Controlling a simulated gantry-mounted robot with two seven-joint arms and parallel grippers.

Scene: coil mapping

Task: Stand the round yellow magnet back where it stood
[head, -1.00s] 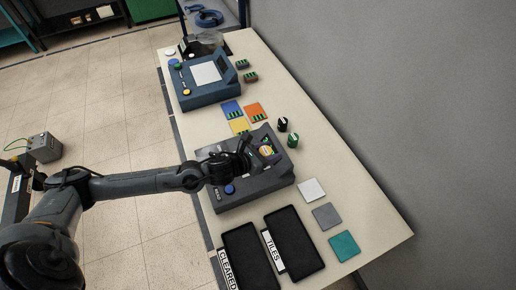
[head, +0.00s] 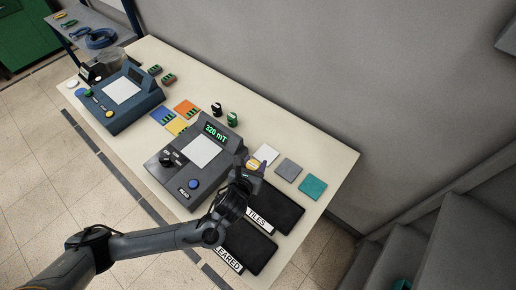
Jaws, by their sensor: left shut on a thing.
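The round yellow magnet (head: 253,163) is at the fingertips of my left gripper (head: 250,173), which is shut on it. They are at the right side of the grey meter (head: 179,184), near the white tile (head: 266,154). The height of the magnet above the table is hard to tell. The meter's green display (head: 216,133) reads 320 mT, and its pale square plate (head: 202,151) is bare. My right gripper is not in view.
Two black trays, the tiles tray (head: 281,203) and the cleared tray (head: 252,246), lie beside my left gripper. Grey (head: 288,170) and teal (head: 312,187) tiles lie to the right. A blue meter (head: 124,116) is farther back.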

